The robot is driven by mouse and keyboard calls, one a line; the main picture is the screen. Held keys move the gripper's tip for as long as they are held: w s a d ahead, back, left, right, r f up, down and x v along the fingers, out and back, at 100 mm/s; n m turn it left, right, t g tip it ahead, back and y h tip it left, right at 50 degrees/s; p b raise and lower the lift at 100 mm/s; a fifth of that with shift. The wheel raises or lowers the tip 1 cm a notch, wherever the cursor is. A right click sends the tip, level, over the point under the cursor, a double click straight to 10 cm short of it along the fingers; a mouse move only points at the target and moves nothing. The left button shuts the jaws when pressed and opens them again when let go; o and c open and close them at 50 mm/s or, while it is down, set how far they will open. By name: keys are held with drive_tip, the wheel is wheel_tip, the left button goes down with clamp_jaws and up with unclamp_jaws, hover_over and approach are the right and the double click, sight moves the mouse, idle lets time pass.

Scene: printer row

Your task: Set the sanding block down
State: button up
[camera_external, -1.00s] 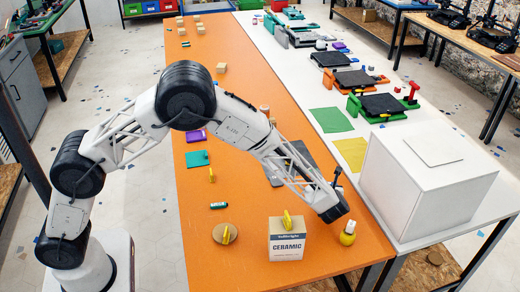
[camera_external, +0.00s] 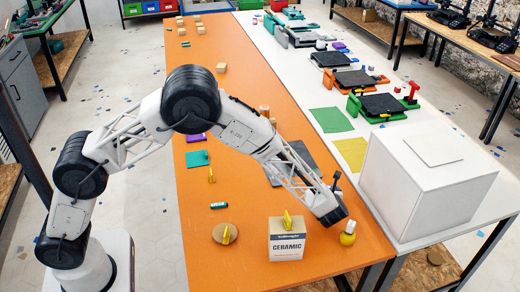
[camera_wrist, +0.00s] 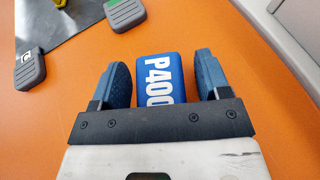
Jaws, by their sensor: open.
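The sanding block is blue with white "P400" lettering. In the wrist view the block (camera_wrist: 158,82) lies between the two blue finger pads of my gripper (camera_wrist: 163,82), over the orange table. A narrow strip of orange shows on each side, so the fingers are open and apart from it. Whether its underside rests on the table is hard to tell from above. In the external view my gripper (camera_external: 332,214) is low over the right front of the orange table (camera_external: 240,120); the block is hidden there.
A yellow rounded object (camera_external: 348,239) stands right by my gripper. A ceramic box (camera_external: 286,245) with a yellow piece on top stands to its left. A large white box (camera_external: 425,190) is on the white table to the right. Grey blocks (camera_wrist: 30,69) lie near a dark sheet (camera_wrist: 70,20).

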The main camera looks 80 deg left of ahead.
drive_tip(key=shift+r, duration=0.1)
drive_tip(key=shift+r, duration=0.1)
drive_tip(key=v, duration=1.2)
drive_tip(key=shift+r, duration=0.15)
idle(0.5)
